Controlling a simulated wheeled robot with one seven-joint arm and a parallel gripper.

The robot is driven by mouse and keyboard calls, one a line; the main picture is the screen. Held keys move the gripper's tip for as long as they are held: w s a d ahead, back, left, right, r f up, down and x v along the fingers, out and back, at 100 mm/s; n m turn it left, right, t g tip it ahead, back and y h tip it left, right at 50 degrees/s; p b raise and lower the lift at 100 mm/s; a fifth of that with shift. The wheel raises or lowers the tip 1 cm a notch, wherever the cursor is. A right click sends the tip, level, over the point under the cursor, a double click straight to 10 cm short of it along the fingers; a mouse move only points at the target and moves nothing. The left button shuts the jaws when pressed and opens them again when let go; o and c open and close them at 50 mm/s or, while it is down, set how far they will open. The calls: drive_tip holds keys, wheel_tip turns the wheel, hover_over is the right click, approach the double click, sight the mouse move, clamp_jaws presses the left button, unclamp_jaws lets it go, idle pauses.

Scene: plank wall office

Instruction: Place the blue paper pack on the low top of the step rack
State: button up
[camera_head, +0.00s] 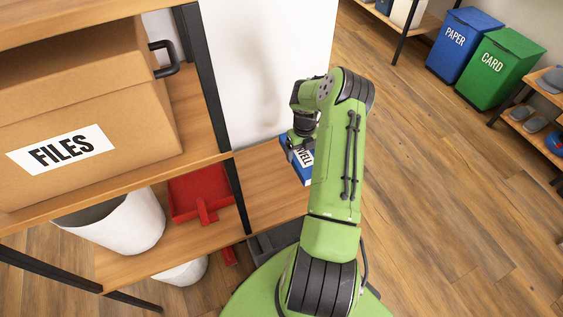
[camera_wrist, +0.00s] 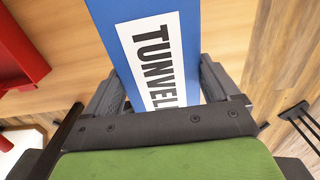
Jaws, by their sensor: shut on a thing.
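The blue paper pack (camera_head: 302,172) has a white label, partly hidden behind my arm in the head view. In the wrist view the pack (camera_wrist: 107,22) stretches away between my jaws, with the letters "TUNVELL" on its label. My gripper (camera_wrist: 162,84) is shut on the pack, one finger on each side; it also shows in the head view (camera_head: 297,143). The low top of the step rack (camera_head: 264,192) is a bare wooden board at the centre. The pack is over this board's right part. I cannot tell whether it touches the board.
A brown "FILES" box (camera_head: 90,110) stands on the higher shelf at left. A red dustpan (camera_head: 198,197) and a white bin (camera_head: 130,225) sit beside the low top. A white wall (camera_head: 262,65) rises behind. Open floor lies right, with blue (camera_head: 462,42) and green (camera_head: 498,68) bins beyond.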

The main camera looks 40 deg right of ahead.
wheel_tip(320, 180, down, 10)
drive_tip(key=b, duration=0.3)
drive_tip(key=shift+s+r, duration=0.1)
drive_tip(key=shift+r, duration=0.15)
drive_tip(key=shift+f, duration=0.1)
drive_tip(key=o, duration=1.1)
wheel_tip(320, 180, up, 12)
drive_tip(key=p, duration=0.3)
drive_tip(key=shift+s+r+p, duration=0.1)
drive_tip(key=shift+r+p, duration=0.1)
drive_tip(key=shift+p, duration=0.2)
drive_tip(key=shift+f, duration=0.1)
